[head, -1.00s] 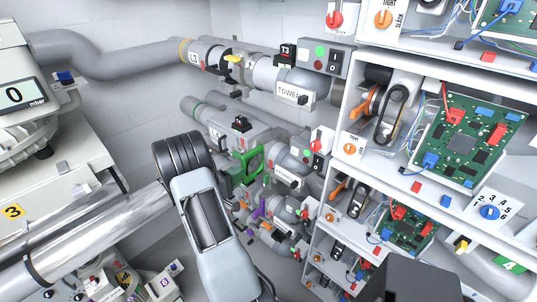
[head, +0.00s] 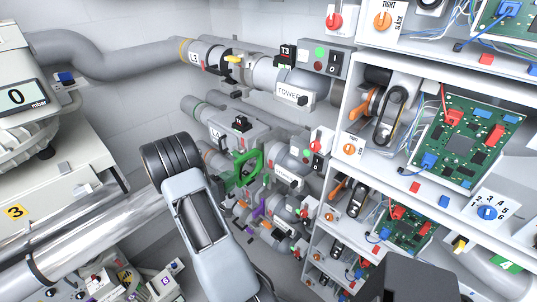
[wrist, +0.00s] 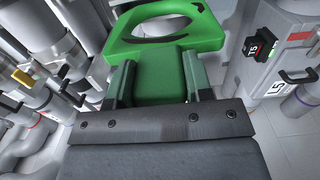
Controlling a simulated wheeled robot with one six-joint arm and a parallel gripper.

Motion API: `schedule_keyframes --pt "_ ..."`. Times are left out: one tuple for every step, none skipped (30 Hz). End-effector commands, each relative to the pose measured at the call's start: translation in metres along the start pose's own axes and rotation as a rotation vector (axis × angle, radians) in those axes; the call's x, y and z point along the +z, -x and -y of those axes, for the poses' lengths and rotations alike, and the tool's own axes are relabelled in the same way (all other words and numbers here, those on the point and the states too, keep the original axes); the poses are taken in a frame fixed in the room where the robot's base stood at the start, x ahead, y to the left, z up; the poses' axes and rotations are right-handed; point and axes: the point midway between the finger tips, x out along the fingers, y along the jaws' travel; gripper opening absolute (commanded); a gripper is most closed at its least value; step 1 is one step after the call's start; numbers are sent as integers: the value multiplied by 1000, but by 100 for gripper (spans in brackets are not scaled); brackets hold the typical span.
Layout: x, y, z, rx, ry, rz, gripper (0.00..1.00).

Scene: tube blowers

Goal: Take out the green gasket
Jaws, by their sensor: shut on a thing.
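The green gasket (head: 240,178) is in the middle of the head view, in front of the grey pipework. It is a flat ring with a tab. In the wrist view, my gripper (wrist: 158,82) is shut on the tab of the green gasket (wrist: 160,68), with one finger on each side. No pipe is seen clamping the ring in the wrist view. In the head view, my arm hides most of the gripper.
Pipe rows with valves, including the L3 pipe (head: 205,55) and the TOWER pipe (head: 290,95), run along the back wall. Shelves with circuit boards (head: 460,140) stand at right. A machine with a mbar display (head: 17,97) stands at left. A T5 box (wrist: 262,47) is right of the gasket.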

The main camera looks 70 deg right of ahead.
Motion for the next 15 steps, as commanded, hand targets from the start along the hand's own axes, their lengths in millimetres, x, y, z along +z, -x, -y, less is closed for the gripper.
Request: schedule_keyframes --pt "0 4 -1 1 1 -2 21" --pt "0 6 -1 1 1 -1 21" --pt "0 9 -1 1 0 -1 21" --pt "0 12 -1 1 0 -1 21" --pt "0 14 -1 1 0 -2 21" --pt "0 17 -1 1 -1 -2 21" --pt "0 19 -1 1 -1 -2 21" --pt "0 21 -1 0 -1 -1 21" --pt "0 24 -1 0 -1 -1 21" --pt "0 26 -1 0 -1 -2 21" --pt "0 28 -1 1 -1 -2 21" --pt "0 31 -1 1 -1 -2 21" --pt "0 33 -1 1 -1 -1 21" --pt "0 36 -1 1 -1 -1 21" --pt "0 39 -1 1 -1 -2 21"
